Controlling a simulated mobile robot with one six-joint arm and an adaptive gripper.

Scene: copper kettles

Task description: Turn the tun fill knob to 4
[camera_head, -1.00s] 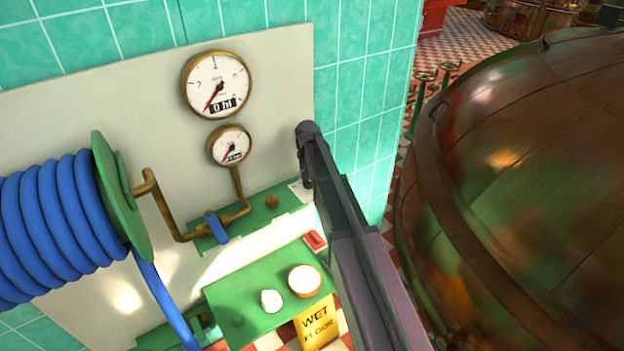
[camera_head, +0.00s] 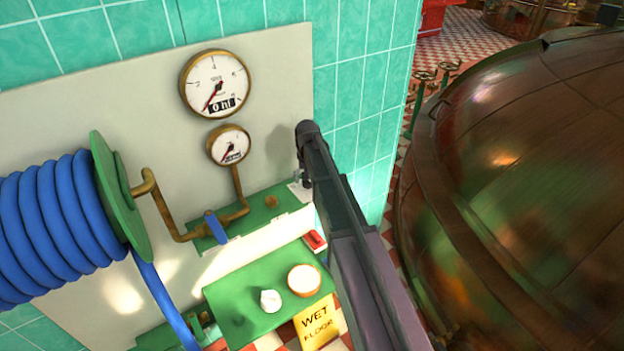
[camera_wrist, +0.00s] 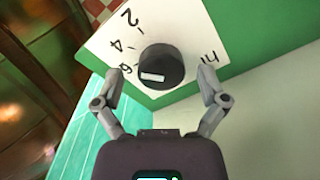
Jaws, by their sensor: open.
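The tun fill knob (camera_wrist: 163,63) is a dark round knob with a white bar on it. I cannot tell exactly which figure the bar points to. My gripper (camera_wrist: 160,73) is open in the wrist view, one finger to each side of the knob, with visible gaps on both sides. In the head view my arm hides the knob, and only an edge of the dial plate (camera_head: 302,194) shows. The large gauge (camera_head: 214,84) reads 0 hl.
A smaller gauge (camera_head: 229,145) and a pipe with a blue lever (camera_head: 216,227) are left of my arm. A blue hose reel (camera_head: 60,225) is at the far left. A large copper vessel (camera_head: 530,190) fills the right. A green table (camera_head: 235,298) stands below.

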